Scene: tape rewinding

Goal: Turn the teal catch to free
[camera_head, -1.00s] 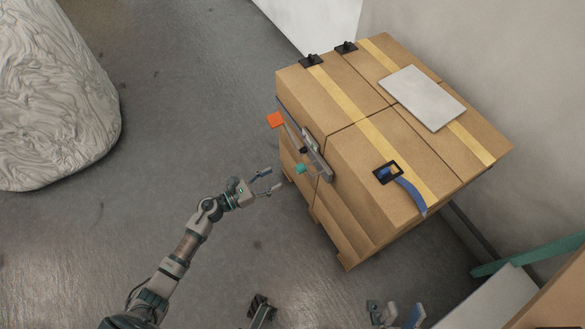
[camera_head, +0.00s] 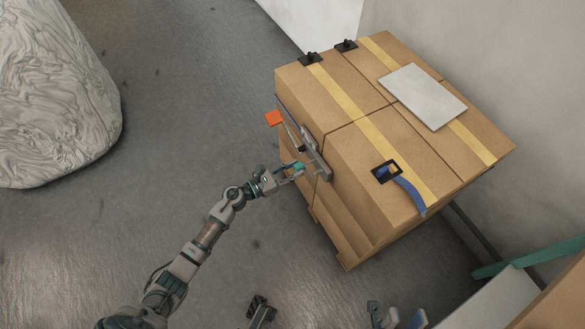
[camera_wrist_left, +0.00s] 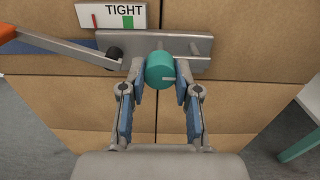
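The teal catch (camera_wrist_left: 160,70) is a round knob with a pale mark, on a grey metal plate (camera_wrist_left: 190,46) on the side of the carton stack. It also shows in the head view (camera_head: 298,166), partly covered by my left gripper (camera_head: 286,173). In the left wrist view the two fingertips of my left gripper (camera_wrist_left: 160,72) stand on either side of the catch, close to it. I cannot tell whether they touch it. My right gripper (camera_head: 396,314) is at the bottom edge of the head view, its fingers apart and empty, partly cut off.
A lever with an orange end (camera_head: 274,118) sticks out left of the plate. A label reading TIGHT (camera_wrist_left: 113,15) is above it. Strapped cartons (camera_head: 355,120) bear a grey board (camera_head: 422,97) and a buckle with a blue strap end (camera_head: 408,195). Open floor lies left.

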